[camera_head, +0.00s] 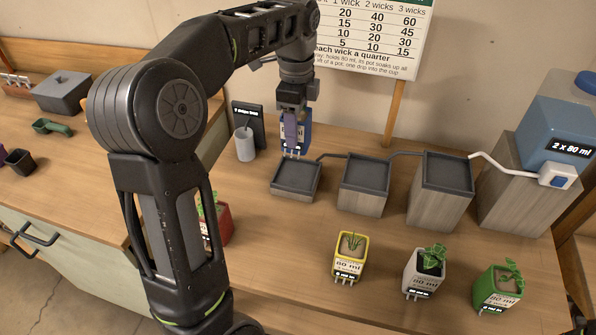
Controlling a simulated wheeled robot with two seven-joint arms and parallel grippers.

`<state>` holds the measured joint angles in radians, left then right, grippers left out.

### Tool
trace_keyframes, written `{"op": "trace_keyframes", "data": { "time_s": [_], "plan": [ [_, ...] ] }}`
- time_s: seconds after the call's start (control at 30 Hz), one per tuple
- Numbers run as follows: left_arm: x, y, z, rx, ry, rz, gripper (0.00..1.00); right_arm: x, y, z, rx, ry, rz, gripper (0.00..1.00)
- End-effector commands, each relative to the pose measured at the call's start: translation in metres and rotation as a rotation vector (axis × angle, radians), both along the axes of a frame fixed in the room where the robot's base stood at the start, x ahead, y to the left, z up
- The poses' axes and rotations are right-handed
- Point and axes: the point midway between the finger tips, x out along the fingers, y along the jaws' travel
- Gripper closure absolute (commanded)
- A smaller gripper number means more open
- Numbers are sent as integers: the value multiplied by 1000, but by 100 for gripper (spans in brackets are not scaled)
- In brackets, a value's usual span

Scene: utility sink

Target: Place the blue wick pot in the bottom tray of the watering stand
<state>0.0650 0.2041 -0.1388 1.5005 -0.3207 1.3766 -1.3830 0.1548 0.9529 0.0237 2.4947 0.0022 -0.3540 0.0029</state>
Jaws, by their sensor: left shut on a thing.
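My left gripper (291,120) is shut on the blue wick pot (304,132), which hangs upright with its white wicks pointing down. The gripper covers part of the pot, and its plant cannot be made out. The pot is over the back edge of the bottom tray (296,192), the lowest and leftmost dark tray of the watering stand. The pot appears above the tray, though the exact gap is hard to judge. The middle tray (366,198) and the tallest tray (440,205) step up to the right. My right gripper is not in view.
Yellow (349,262), white (420,284) and green (497,296) pots stand along the front. A red pot (224,224) is partly behind my left arm. A grey cup (245,147) stands left of the bottom tray. A blue water tank (556,130) is at right.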

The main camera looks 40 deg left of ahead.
Motion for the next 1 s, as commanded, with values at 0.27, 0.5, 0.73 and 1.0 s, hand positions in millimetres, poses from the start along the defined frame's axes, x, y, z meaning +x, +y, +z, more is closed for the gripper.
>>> {"op": "trace_keyframes", "data": {
  "time_s": [0.27, 0.5, 0.73, 1.0],
  "plan": [
    [-1, 0, -21, 0, 4, 0, 97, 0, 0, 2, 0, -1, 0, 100],
    [0, 0, -59, 0, 2, 0, 97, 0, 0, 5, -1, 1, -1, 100],
    [0, 0, -63, 0, -1, 1, 97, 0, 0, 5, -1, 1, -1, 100],
    [-1, 0, -80, 0, 4, 1, 97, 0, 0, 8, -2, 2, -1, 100]
  ]
}}
